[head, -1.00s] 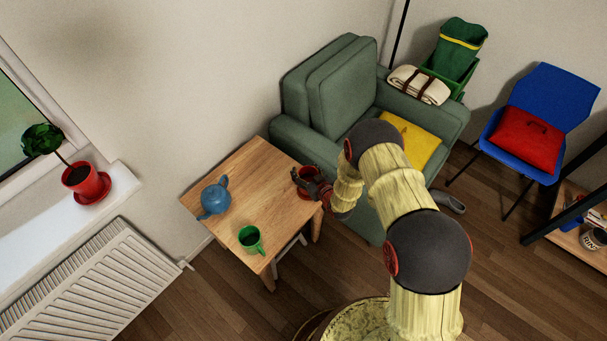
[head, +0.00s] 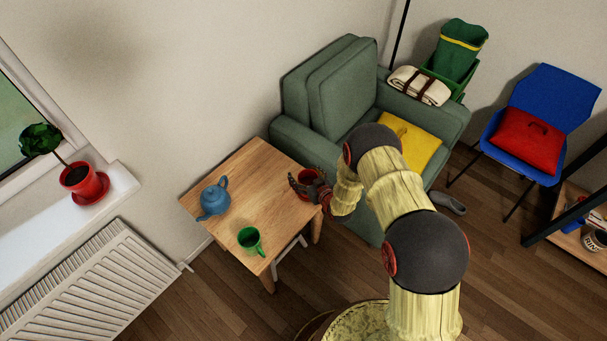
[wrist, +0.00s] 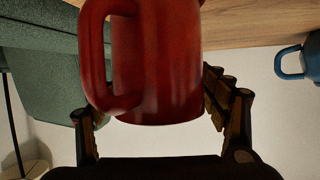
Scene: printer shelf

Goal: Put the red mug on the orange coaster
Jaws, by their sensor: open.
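The red mug (head: 309,174) stands at the right edge of the small wooden table, partly hidden by my gripper (head: 302,190). In the wrist view the red mug (wrist: 160,65) is large and close, with its handle on the left. My gripper (wrist: 157,125) is open, its two fingers spread below and to either side of the mug in that picture. I cannot tell whether they touch it. I see no orange coaster in either view.
The wooden table (head: 265,195) also holds a blue teapot (head: 214,198) and a green mug (head: 250,240). A green armchair (head: 340,95) with a yellow cushion (head: 412,140) stands close behind and right of the table. The table's middle is clear.

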